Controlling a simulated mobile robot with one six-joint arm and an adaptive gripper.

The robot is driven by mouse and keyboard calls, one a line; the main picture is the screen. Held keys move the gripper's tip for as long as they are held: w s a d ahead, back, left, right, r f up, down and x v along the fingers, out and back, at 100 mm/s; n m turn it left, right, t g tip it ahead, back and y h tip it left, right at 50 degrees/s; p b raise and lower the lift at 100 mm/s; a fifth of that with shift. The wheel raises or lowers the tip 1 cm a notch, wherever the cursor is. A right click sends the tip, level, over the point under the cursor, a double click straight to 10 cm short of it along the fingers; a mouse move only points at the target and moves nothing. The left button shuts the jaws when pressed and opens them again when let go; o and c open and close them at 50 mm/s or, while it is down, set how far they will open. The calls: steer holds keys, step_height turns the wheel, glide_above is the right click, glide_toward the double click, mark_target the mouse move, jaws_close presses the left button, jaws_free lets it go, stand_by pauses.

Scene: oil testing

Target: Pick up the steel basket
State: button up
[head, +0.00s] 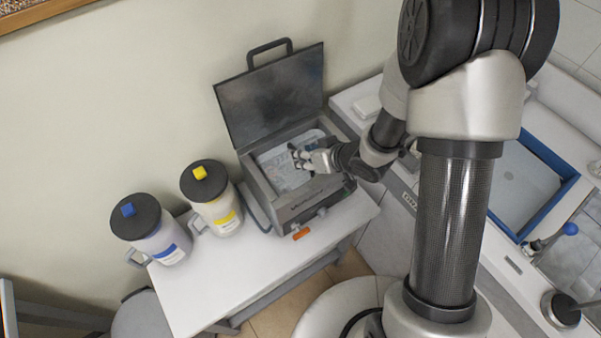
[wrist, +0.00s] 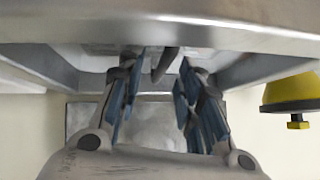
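The steel basket (head: 287,180) appears as a pale, shiny insert inside a grey metal bath (head: 262,188) with its lid raised. Its mesh and handle are too small to make out in the head view. My gripper (head: 298,157) is inside the bath opening, over the basket. In the wrist view my gripper (wrist: 162,64) has its two blue-padded fingers apart. A dark narrow tab, perhaps the basket's handle, shows between the fingertips, with gaps on both sides. The basket's rest is hidden by the bath wall there.
The raised lid (head: 273,95) stands behind my gripper. A blue-labelled jug (head: 160,240) and a yellow-labelled jug (head: 220,212) stand left of the bath on the white table (head: 215,292). A blue-rimmed basin (head: 520,190) is at the right.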

steer(key=b+x, duration=0.1)
steer(key=x, duration=0.2)
steer(key=shift+f, duration=0.1)
jaws_close()
stand_by(0.6)
